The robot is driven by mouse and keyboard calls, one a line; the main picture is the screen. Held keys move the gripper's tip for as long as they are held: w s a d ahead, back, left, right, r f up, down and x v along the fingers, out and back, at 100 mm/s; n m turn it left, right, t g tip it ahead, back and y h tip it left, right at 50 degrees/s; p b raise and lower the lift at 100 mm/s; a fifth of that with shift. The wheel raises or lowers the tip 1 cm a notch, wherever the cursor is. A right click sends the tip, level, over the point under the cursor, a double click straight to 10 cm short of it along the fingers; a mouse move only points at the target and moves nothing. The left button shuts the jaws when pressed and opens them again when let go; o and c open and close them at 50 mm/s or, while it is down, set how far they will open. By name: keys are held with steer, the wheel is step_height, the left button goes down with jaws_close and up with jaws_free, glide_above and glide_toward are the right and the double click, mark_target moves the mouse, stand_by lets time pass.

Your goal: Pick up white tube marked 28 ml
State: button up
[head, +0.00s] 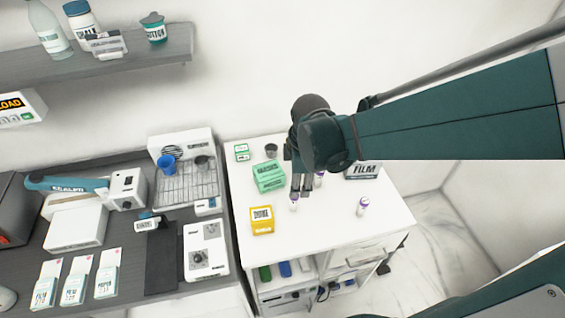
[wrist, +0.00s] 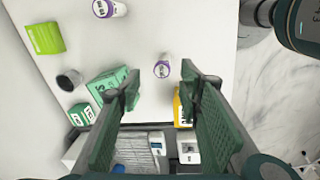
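Several small white tubes with purple bands stand on the white table (head: 335,235). One tube (head: 294,204) is just below my gripper (head: 301,188); another (head: 319,181) is partly hidden behind it, and a third (head: 362,206) stands to the right. In the wrist view, one tube (wrist: 162,68) appears between the spread fingers of my gripper (wrist: 160,82), with clear space on both sides. Another tube (wrist: 109,8) is at the top edge. I cannot read the volume on any label. My gripper is open and empty, pointing down.
A yellow box (head: 262,220), green boxes (head: 269,177), a dark cup (head: 271,151) and a FILM box (head: 363,171) stand on the table. A dark counter with devices adjoins at left. The table's front right is clear.

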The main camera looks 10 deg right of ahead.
mark_target(294, 202)
steer(key=shift+w+a+f+n+g+p, duration=0.15)
steer(key=shift+f+n+g+p, duration=0.1)
steer(key=shift+f+n, duration=0.45)
steer(key=shift+w+a+f+n+g+p, duration=0.15)
steer(key=shift+f+n+g+p, duration=0.05)
steer(key=shift+f+n, duration=0.45)
steer(key=shift+w+a+f+n+g+p, duration=0.15)
steer(key=shift+f+n+g+p, duration=0.1)
steer(key=shift+f+n, duration=0.45)
steer(key=shift+f, duration=0.1)
steer(key=shift+f, duration=1.2)
steer(key=shift+f, duration=0.1)
steer(key=shift+f, duration=2.5)
steer(key=c, duration=1)
